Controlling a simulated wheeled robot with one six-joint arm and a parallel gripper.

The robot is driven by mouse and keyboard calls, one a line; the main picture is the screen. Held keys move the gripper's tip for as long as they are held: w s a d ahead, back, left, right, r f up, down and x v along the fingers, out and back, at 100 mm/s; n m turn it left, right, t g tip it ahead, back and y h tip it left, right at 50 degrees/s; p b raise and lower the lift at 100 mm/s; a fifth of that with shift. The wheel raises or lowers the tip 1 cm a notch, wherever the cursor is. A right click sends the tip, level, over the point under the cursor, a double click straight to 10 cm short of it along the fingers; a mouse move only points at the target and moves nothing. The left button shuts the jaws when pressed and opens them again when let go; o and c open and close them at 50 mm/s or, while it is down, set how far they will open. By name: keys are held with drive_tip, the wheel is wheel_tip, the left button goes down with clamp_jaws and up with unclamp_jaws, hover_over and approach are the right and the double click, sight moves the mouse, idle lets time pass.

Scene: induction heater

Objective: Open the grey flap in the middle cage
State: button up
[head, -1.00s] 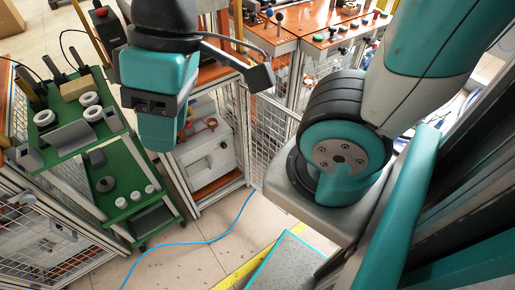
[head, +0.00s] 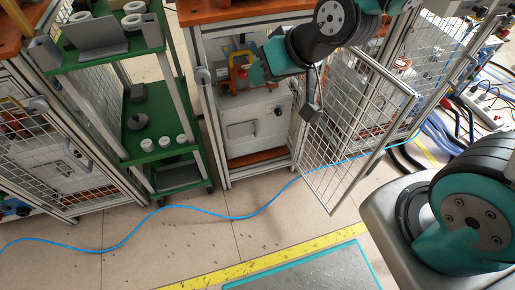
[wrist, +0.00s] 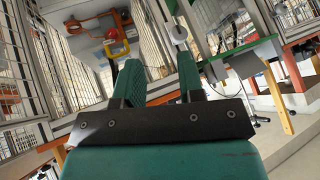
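The middle cage (head: 212,150) stands behind the floor strip with its mesh door (head: 345,140) swung open to the right. Inside is a light grey machine (head: 262,108) whose front has a flat grey panel, apparently the flap (head: 241,130), lying flush and looking shut. A dark knob (head: 278,110) sits to its upper right. My gripper (head: 254,73) reaches into the cage above the panel, beside a yellow bracket (head: 233,66) with a red part. In the wrist view, the teal fingers of my gripper (wrist: 160,65) are apart with nothing between them. The yellow bracket (wrist: 123,48) is left of them.
A green shelf cart (head: 150,130) with white rings and grey parts stands left of the cage. Another mesh cage (head: 60,165) is farther left. A blue cable (head: 220,216) crosses the floor. Cables (head: 460,120) lie at the right.

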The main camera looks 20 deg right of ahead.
drive_tip(key=w+d+f+m+t+h+b, duration=0.1)
drive_tip(key=w+d+f+t+b, duration=0.15)
drive_tip(key=f+b, duration=0.5)
drive_tip(key=w+d+f+t+b, duration=0.1)
drive_tip(key=w+f+b, duration=0.25)
drive_tip(key=f, duration=0.75)
drive_tip(key=w+d+f+m+t+h+b, duration=0.1)
drive_tip(key=w+d+f+t+b, duration=0.1)
drive_tip(key=f+b, duration=0.55)
drive_tip(key=n+t+b, duration=0.2)
drive_tip(key=t+b, duration=0.2)
drive_tip(key=t, duration=0.2)
approach(256, 131)
drive_tip(key=w+b, duration=0.1)
drive_tip(key=w, duration=0.1)
drive_tip(key=w+b, duration=0.2)
drive_tip(key=w, duration=0.1)
drive_tip(key=w+a+b, duration=0.1)
drive_tip(key=w+b, duration=0.1)
drive_tip(key=w, duration=0.1)
drive_tip(key=shift+w+a+f, duration=0.1)
drive_tip(key=shift+a+f, duration=0.05)
drive_tip(key=shift+w, duration=0.65)
drive_tip(key=shift+a, duration=0.15)
clamp_jaws()
